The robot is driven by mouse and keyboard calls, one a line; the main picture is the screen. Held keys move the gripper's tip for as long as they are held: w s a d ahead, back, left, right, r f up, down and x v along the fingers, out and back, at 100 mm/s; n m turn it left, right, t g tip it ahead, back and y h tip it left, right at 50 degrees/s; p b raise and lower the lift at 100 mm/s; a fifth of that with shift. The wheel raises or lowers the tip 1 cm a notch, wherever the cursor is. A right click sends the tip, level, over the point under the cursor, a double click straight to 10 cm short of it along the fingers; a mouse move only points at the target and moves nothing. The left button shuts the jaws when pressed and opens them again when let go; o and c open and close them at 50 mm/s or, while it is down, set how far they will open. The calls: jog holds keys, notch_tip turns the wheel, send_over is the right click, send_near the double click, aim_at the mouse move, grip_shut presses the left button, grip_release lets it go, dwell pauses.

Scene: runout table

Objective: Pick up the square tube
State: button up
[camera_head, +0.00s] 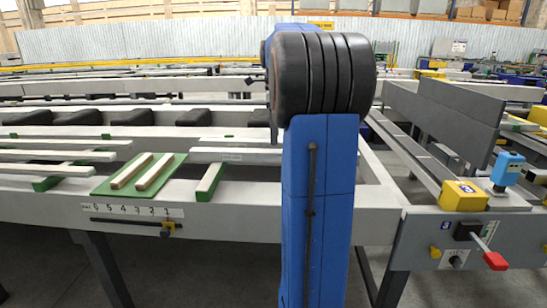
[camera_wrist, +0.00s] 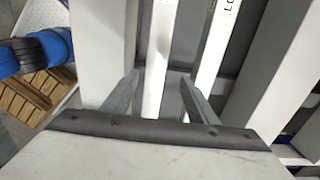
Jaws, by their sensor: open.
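My gripper (camera_wrist: 160,82) is open in the wrist view, with its two grey fingers apart. A long pale bar (camera_wrist: 157,55) runs away between the fingertips, and I see no contact with it. A second pale bar (camera_wrist: 212,55) lies to its right. In the head view, long pale bars (camera_head: 55,154) lie on the runout table (camera_head: 240,216) at left, and another (camera_head: 236,155) lies beside my blue arm. Several are long and pale, and I cannot tell which is the square tube. My gripper is hidden in the head view.
Two short bars (camera_head: 131,171) lie on a green mat (camera_head: 106,188), with another short bar (camera_head: 209,178) to their right. A yellow box (camera_head: 463,196) and a red-handled lever (camera_head: 495,260) are at right. A slatted brown surface (camera_wrist: 25,97) shows at wrist-view left.

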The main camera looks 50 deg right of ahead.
jog(key=shift+s+a+f, duration=0.1)
jog(key=shift+a+f, duration=0.1)
jog(key=shift+f, duration=1.6)
jog(key=shift+s+a+f, duration=0.1)
jog(key=shift+a+f, duration=0.1)
jog(key=shift+f, duration=1.55)
jog(key=shift+c, duration=0.3)
grip_shut()
